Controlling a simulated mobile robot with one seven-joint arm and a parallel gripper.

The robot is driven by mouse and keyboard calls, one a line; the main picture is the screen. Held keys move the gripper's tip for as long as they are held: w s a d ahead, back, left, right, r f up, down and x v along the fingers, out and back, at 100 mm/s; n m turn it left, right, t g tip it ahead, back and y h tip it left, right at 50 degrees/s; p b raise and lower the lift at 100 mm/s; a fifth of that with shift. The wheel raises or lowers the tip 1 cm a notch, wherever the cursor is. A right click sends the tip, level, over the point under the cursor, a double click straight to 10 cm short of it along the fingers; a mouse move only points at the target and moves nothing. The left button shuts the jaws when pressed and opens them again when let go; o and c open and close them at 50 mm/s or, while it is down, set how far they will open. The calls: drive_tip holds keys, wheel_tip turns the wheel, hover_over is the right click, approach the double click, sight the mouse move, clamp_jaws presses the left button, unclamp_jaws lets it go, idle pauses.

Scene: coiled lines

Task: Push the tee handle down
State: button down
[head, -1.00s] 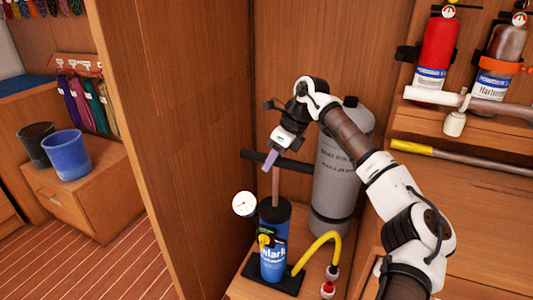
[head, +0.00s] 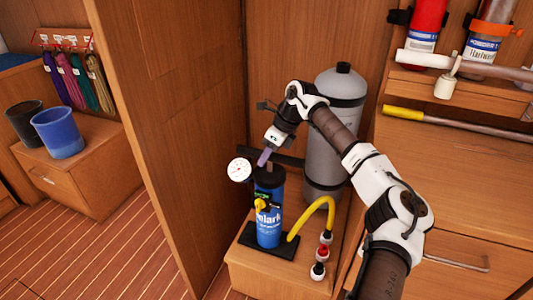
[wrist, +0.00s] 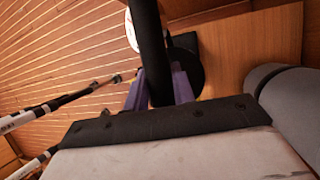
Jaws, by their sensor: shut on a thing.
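The tee handle (head: 290,161) is a black bar on top of a short rod (head: 269,168). It sits just above the blue and black pump cylinder (head: 269,218), which stands upright on a black foot. My gripper (head: 264,157) is shut on the bar from above, with purple fingers. In the wrist view the black bar (wrist: 150,40) runs between the two fingers of my gripper (wrist: 158,88). Only a short length of rod shows above the pump's top. My fingers hide part of the bar.
A white gauge (head: 240,170) is at the pump's left, and a yellow hose (head: 328,207) curves off its right. A grey tank (head: 335,110) stands close behind my arm. A wooden panel (head: 170,110) rises at the left. A shelf with extinguishers is at the upper right.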

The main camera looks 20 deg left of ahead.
drive_tip(key=shift+f, duration=0.25)
drive_tip(key=c, duration=1.2)
unclamp_jaws()
drive_tip(key=shift+o, duration=0.2)
drive_tip(key=shift+r, duration=0.1)
drive_tip(key=v, duration=1.3)
drive_tip(key=shift+r, duration=0.35)
drive_tip(key=shift+d, duration=0.1)
